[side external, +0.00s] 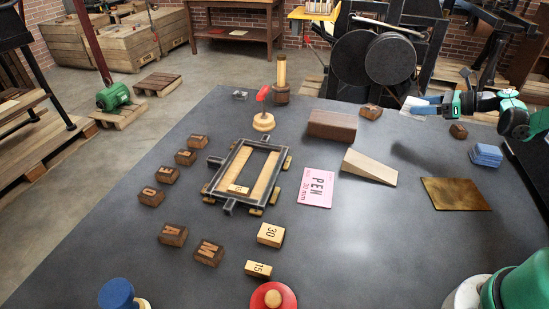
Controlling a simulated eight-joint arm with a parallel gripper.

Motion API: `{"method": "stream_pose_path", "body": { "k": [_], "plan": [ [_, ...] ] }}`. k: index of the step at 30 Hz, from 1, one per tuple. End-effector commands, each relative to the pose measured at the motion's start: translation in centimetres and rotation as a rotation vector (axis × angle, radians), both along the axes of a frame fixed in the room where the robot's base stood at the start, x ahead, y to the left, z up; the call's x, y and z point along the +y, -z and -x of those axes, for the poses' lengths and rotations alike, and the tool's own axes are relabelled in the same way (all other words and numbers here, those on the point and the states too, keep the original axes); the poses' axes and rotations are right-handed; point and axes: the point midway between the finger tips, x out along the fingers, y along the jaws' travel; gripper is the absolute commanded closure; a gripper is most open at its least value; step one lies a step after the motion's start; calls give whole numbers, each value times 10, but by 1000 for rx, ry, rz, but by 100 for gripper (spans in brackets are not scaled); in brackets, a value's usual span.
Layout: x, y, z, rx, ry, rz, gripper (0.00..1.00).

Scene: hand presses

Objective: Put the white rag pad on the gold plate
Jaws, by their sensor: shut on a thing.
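My gripper (427,106) is at the upper right, reaching in from the right edge, with blue fingers pointing left. It is shut on the white rag pad (410,103), which shows as a small pale piece at the fingertips, partly hidden by them. A dark shadow on the table below suggests that they are above the surface. The gold plate (455,194) lies flat and bare on the right of the table, nearer the camera than my gripper and apart from it.
A folded blue pad (486,155) lies behind the plate. A pale wedge (369,167) and a brown block (332,125) stand to the left. A small dark block (458,131) sits below my arm. The table (380,245) is clear in front of the wedge and plate.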

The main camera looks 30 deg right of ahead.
Motion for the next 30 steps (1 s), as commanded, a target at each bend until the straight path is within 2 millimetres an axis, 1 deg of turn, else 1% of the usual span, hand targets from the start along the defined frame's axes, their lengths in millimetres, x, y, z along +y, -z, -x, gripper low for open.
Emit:
{"method": "stream_pose_path", "body": {
  "k": [1,2,3,6,9,12,15,17,18,20,23,24,26,27,29,30],
  "plan": [
    [0,-16,0,0,0,0,100],
    [1,-25,0,0,0,0,100],
    [0,-38,0,0,0,0,100],
    [0,-68,0,0,0,0,100],
    [0,-93,0,0,0,0,100],
    [0,-111,0,0,0,0,100],
    [1,-123,0,0,0,0,100],
    [4,-128,-2,1,-2,0,100],
    [10,-131,-4,3,-4,0,100],
    [23,-135,-9,7,-6,1,100],
    [60,-139,-20,15,-13,2,100],
    [78,-140,-23,18,-17,2,100],
    [108,-141,-27,22,-21,5,100],
    [128,-141,-27,24,-22,5,100],
    [157,-141,-25,24,-25,6,100],
    [175,-140,-23,23,-26,7,100]
  ]
}}
